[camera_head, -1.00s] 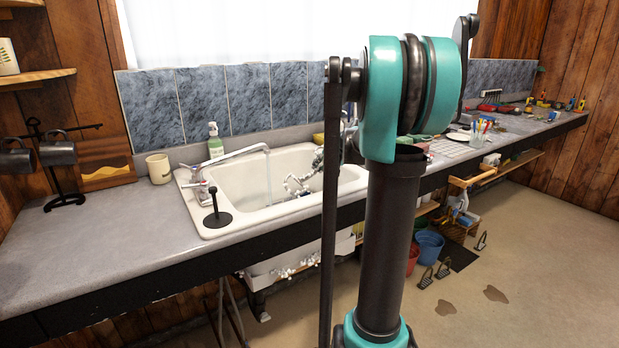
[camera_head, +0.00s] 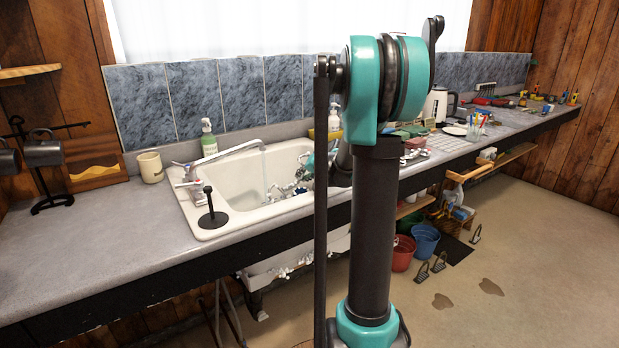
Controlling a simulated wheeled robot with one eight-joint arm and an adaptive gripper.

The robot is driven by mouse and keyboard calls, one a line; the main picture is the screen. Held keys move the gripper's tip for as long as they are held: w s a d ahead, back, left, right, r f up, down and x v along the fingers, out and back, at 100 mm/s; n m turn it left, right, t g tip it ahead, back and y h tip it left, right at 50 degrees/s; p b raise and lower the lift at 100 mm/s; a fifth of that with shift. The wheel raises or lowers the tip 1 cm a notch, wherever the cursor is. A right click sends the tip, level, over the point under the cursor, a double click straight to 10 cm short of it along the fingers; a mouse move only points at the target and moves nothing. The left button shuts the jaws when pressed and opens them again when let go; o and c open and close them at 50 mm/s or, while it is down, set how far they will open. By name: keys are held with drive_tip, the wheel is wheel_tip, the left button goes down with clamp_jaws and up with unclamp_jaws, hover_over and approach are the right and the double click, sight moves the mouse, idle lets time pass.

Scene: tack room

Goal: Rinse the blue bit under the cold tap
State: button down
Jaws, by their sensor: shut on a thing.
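The white sink (camera_head: 230,215) is set in the counter under the window. Its tap (camera_head: 225,155) has a long spout over the basin, and a thin stream of water (camera_head: 264,172) falls from it. My gripper (camera_head: 284,190) is low in the basin, right of the stream, small and partly hidden by my arm. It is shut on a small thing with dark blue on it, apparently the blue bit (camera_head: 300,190). The bit looks apart from the stream. Its exact outline is hard to make out.
A soap bottle (camera_head: 208,138) and a cream mug (camera_head: 150,167) stand behind and left. A kettle (camera_head: 438,107) is farther right. The counter's left part (camera_head: 90,250) is clear.

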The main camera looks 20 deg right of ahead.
drive_tip(key=w+a, duration=0.5)
drive_tip(key=a, duration=0.3)
idle(0.4)
drive_tip(key=shift+w, duration=0.1)
drive_tip(key=shift+w+d, duration=0.25)
drive_tip(key=shift+d, duration=0.5)
drive_tip(key=shift+d, duration=0.2)
drive_tip(key=shift+s+a, duration=0.15)
drive_tip(key=shift+a, duration=0.4)
drive_tip(key=shift+s+a, duration=0.15)
drive_tip(key=shift+a, duration=0.4)
idle(0.3)
drive_tip(key=shift+s+a, duration=0.1)
drive_tip(key=shift+a, duration=0.2)
drive_tip(key=shift+s+a, duration=0.15)
drive_tip(key=shift+a, duration=0.2)
drive_tip(key=shift+w+d, duration=0.3)
drive_tip(key=shift+w, duration=0.25)
idle(0.3)
drive_tip(key=shift+w+d, duration=0.15)
drive_tip(key=shift+w, duration=0.15)
